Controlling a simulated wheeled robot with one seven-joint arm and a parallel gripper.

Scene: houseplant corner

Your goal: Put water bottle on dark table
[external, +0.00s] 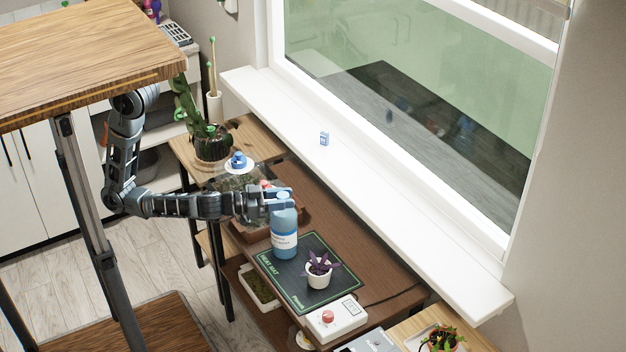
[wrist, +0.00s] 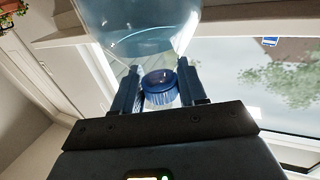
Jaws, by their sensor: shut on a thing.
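The water bottle (external: 284,235) is blue with a white label and upright in the external view. My gripper (external: 279,199) is shut on its top end. In the wrist view my gripper's fingers (wrist: 158,88) stand either side of the blue cap (wrist: 160,88), with the clear blue bottle body (wrist: 140,30) beyond. The dark table (external: 352,262) is the long brown one along the window sill. The bottle's bottom overlaps the dark green heat mat (external: 290,285) on it; I cannot tell whether they touch.
A purple plant in a white pot (external: 319,274) stands on the mat, right of the bottle. A white box with a red knob (external: 338,320) is at the mat's near edge. A cactus pot (external: 212,145) and a brown tray (external: 290,222) are behind. Bare tabletop lies beside the sill.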

